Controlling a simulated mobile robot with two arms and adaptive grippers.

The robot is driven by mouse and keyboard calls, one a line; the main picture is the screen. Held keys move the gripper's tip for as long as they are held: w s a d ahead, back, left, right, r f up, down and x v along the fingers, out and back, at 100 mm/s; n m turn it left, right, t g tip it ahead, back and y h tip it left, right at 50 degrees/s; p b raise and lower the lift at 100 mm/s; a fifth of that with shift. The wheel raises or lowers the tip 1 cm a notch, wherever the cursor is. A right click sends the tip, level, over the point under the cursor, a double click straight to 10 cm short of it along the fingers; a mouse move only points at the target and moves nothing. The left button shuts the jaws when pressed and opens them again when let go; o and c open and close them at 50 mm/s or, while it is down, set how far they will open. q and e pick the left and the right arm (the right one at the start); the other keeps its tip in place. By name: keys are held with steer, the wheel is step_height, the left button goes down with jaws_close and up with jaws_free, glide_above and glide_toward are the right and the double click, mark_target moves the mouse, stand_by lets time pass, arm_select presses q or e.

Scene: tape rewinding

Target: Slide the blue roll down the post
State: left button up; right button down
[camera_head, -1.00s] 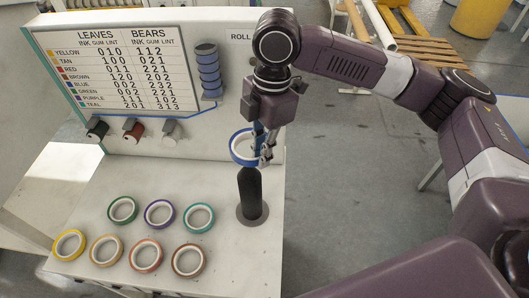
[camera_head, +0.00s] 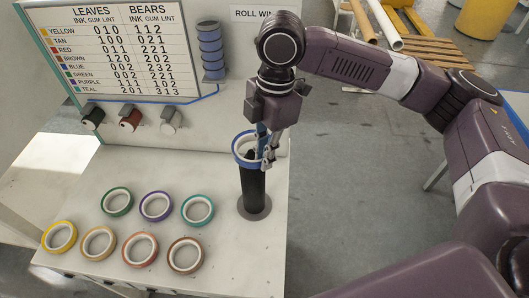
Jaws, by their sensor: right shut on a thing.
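The blue roll (camera_head: 238,155) is at the top of the dark upright post (camera_head: 253,190), roughly level. It appears to sit around the post's top, but the fingers partly hide the inside of the ring. My right gripper (camera_head: 267,160) points down from above and is shut on the right side of the blue roll's band. The post stands on a round grey base (camera_head: 264,211) near the right edge of the white table. My left gripper is not in view.
Several loose rolls, including the purple roll (camera_head: 156,207) and teal roll (camera_head: 197,210), lie flat left of the post. Behind stands a panel with a chart (camera_head: 133,50), knobs (camera_head: 131,120) and a stack of blue rolls (camera_head: 211,52). The table between post and panel is clear.

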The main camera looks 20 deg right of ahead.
steer(key=shift+d+f, duration=0.1)
steer(key=shift+f, duration=0.5)
steer(key=c, duration=2)
jaws_free()
steer(key=shift+o, duration=0.2)
step_height(320, 180, up, 12)
steer(key=d, duration=0.1)
steer(key=shift+w+d, duration=0.2)
